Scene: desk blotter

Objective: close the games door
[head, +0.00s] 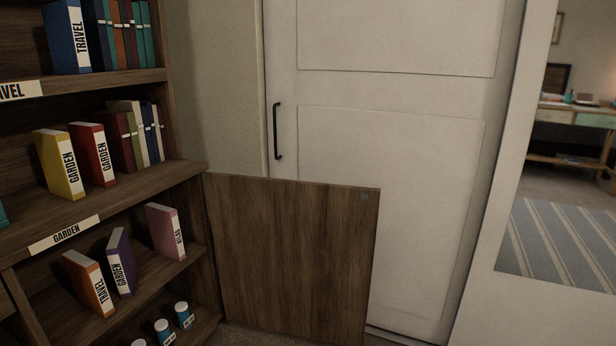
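A brown wooden cabinet door (290,260) stands wide open in the head view. It is hinged at the right side of the bookshelf's lower section and swings out to the right, in front of a white room door. Neither of my grippers is in view.
The bookshelf (183,175) fills the left, with TRAVEL and GARDEN label strips. An orange book (88,283), a purple book (121,262), a pink book (165,232) and blue-and-white jars (184,315) stand in the open section. The white door (390,150) has a black handle (276,131).

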